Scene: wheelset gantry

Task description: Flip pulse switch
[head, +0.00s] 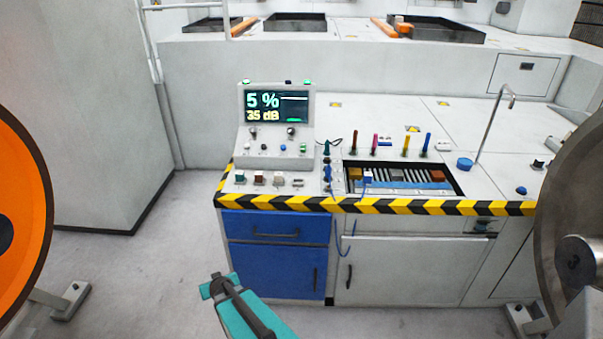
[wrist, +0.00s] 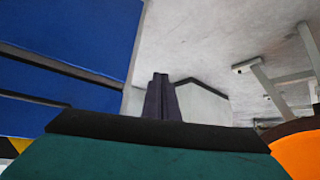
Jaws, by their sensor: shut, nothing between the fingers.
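A grey control console (head: 277,105) stands at the back left of the bench in the head view. Its lit screen (head: 276,106) reads 5 % and 35 dB. Small knobs and switches (head: 290,132) sit on the console's sloped face, and a small switch (head: 297,183) and several coloured buttons (head: 259,178) sit on the bench in front. The labels are too small to read, so I cannot tell which is the pulse switch. My gripper (wrist: 160,78) shows in the wrist view, shut and empty. My teal arm is low in front of the blue cabinet, away from the console.
The bench has a yellow-black striped front edge (head: 400,207). A blue drawer cabinet (head: 278,255) is below it. Coloured probes (head: 376,143) and a recessed tray (head: 437,192) lie right of the console. An orange wheel (head: 20,215) stands left and a grey wheel (head: 570,200) right.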

